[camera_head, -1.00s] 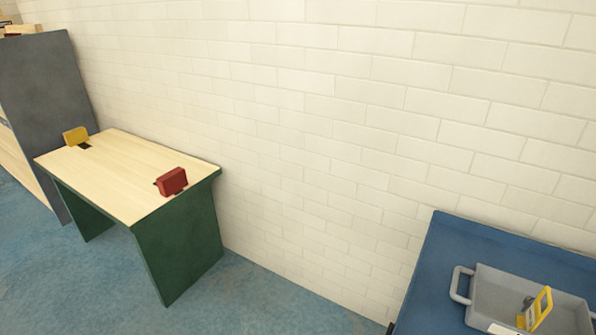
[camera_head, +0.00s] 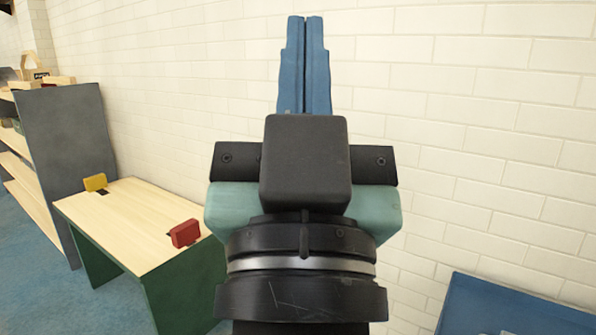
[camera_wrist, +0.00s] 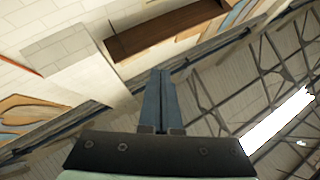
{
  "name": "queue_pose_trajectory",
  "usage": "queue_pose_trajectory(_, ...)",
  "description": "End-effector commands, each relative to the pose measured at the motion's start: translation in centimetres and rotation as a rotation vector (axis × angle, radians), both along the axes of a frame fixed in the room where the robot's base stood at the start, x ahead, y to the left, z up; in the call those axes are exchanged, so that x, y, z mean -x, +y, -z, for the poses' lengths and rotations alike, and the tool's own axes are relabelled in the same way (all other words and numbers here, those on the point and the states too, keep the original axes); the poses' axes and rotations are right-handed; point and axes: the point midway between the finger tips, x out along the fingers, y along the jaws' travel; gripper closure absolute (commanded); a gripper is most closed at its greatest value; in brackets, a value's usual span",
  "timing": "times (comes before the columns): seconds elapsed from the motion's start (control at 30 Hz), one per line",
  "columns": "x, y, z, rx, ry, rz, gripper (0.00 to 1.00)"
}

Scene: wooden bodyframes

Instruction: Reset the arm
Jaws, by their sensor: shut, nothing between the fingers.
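My gripper (camera_head: 304,65) is raised in the middle of the head view, with its blue fingers pointing up. The two fingers are pressed together with nothing between them. In the wrist view my gripper (camera_wrist: 159,75) also shows shut and empty, against the upper wall and the ceiling beams. My gripper touches nothing that I can see. My wrist hides the middle of the head view, including part of the wall and the right end of the wooden table.
A blue table (camera_head: 510,305) shows at lower right. A white brick wall (camera_head: 470,130) runs behind.

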Motion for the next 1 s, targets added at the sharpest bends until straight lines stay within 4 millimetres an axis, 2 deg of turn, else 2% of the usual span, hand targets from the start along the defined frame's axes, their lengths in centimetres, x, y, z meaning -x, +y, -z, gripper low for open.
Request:
queue_pose_trajectory(0.03, 2.2, 0.4, -2.6, 0.019, -0.080, -0.005, 1.00)
queue_pose_trajectory(0.07, 3.3, 0.5, -3.9, 0.031, -0.118, -0.008, 1.00)
queue_pose_trajectory(0.1, 2.5, 0.5, -5.6, 0.028, -0.091, -0.006, 1.00)
queue_pose_trajectory(0.3, 2.3, 0.5, -10.8, 0.026, -0.084, -0.006, 1.00)
queue_pose_trajectory(0.5, 2.2, 0.5, -15.1, 0.026, -0.082, -0.006, 1.00)
queue_pose_trajectory(0.67, 2.2, 0.5, -16.4, 0.026, -0.081, -0.007, 1.00)
queue_pose_trajectory(1.0, 2.2, 0.5, -16.4, 0.026, -0.081, -0.007, 1.00)
